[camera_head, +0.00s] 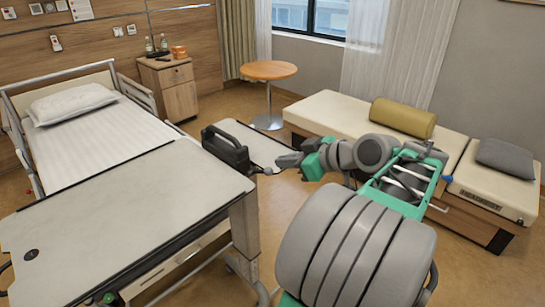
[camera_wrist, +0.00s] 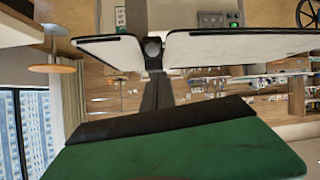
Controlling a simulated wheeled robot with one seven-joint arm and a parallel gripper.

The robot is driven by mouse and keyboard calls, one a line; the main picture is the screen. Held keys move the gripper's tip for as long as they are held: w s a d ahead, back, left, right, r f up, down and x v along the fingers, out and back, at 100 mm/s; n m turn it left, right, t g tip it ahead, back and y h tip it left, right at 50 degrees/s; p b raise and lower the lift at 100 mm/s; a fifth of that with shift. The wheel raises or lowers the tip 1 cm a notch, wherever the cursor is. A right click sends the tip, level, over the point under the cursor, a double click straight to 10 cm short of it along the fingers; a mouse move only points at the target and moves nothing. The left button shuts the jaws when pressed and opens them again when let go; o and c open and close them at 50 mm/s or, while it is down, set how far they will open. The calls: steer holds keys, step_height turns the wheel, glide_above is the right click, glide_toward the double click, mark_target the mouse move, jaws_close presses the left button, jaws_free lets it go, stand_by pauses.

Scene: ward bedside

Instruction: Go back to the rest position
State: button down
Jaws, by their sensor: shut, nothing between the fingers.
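My arm comes in from the lower right of the head view, bends at its grey and green joints and reaches left. I cannot tell whether the two touch. In the wrist view the room is upside down. A green part of my arm with a black edge fills the bottom, and a dark narrow part rises from it between two pale panels.
A wide overbed table (camera_head: 120,215) stands at the front left, by a bed with a white pillow (camera_head: 72,102). A small round table (camera_head: 268,70) and a bedside cabinet (camera_head: 168,88) stand behind. A couch (camera_head: 330,115) with an olive bolster (camera_head: 403,117) and grey cushion (camera_head: 505,157) lies right.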

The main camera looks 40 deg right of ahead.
steer(key=s, duration=0.3)
steer(key=shift+s+d, duration=0.35)
steer(key=shift+s, duration=0.05)
